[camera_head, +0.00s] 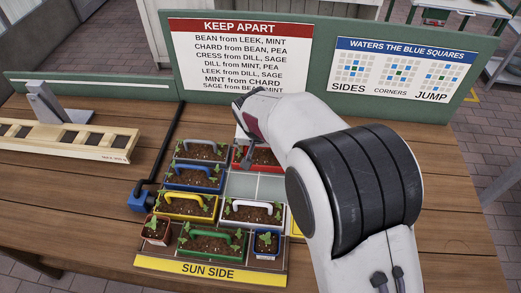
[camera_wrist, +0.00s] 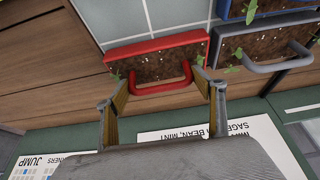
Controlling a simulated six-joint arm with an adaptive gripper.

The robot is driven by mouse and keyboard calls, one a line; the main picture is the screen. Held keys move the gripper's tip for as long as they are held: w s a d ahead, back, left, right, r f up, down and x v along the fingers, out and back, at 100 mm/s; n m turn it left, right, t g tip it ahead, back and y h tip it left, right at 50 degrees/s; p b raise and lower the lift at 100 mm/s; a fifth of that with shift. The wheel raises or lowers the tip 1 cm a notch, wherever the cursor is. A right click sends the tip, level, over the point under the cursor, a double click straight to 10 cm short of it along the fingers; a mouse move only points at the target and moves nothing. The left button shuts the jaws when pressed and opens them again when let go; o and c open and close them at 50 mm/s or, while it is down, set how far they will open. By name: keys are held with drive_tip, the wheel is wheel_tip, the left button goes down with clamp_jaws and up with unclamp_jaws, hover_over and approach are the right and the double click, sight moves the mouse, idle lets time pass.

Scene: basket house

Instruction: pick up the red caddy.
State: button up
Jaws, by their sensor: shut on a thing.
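The red caddy (camera_head: 263,157) is a low red planter box with soil and small sprouts. It sits at the back right of the planter tray in the head view, partly hidden by my arm. In the wrist view the red caddy (camera_wrist: 150,44) shows its arched red handle between the two fingers of my gripper (camera_wrist: 163,84). The fingers are shut on the handle, one at each end of it. In the head view the gripper (camera_head: 243,161) is mostly hidden. I cannot tell whether the caddy is clear of the tray.
Beside it stand a grey caddy (camera_head: 202,151), a blue caddy (camera_head: 193,177), a yellow caddy (camera_head: 186,207), a white caddy (camera_head: 253,213) and a green caddy (camera_head: 210,243). Small red (camera_head: 156,230) and blue (camera_head: 266,243) pots flank the green one. A green sign board (camera_head: 325,50) stands close behind.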

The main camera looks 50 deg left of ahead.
wheel_tip(320, 180, up, 10)
drive_tip(key=shift+f, duration=0.1)
idle(0.4)
idle(0.4)
drive_tip(key=shift+a, duration=0.1)
